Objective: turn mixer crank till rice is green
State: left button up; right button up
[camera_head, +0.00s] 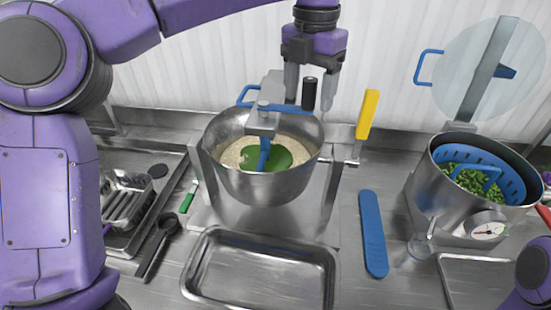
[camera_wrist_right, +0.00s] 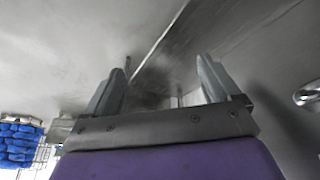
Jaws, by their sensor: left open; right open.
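The mixer is a steel bowl (camera_head: 260,185) on a stand, with a steel head over it and a blue paddle (camera_head: 264,155) reaching into it. The rice (camera_head: 233,155) is pale, with a bright green patch (camera_head: 282,158) in its middle and right. A black upright knob (camera_head: 309,94), seemingly the crank handle, stands by the mixer head. My left gripper (camera_head: 310,84) points down with its fingers apart, one on each side of the knob in the picture; contact cannot be told. My right gripper (camera_wrist_right: 160,85) is open and empty in the wrist view, away from the mixer.
A yellow handle (camera_head: 367,114) rises right of the bowl. A pot with a blue basket (camera_head: 507,178) of green pieces stands right. A black ladle (camera_head: 160,240) lies left.

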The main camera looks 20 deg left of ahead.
pick_arm(q)
jog(key=shift+w+f+b, duration=0.25)
jog(key=shift+f+b, duration=0.05)
jog(key=shift+f, duration=0.3)
jog(key=shift+s+r+p, duration=0.1)
jog(key=shift+r+p, duration=0.5)
jog(key=shift+p, duration=0.1)
jog(key=c, duration=1.1)
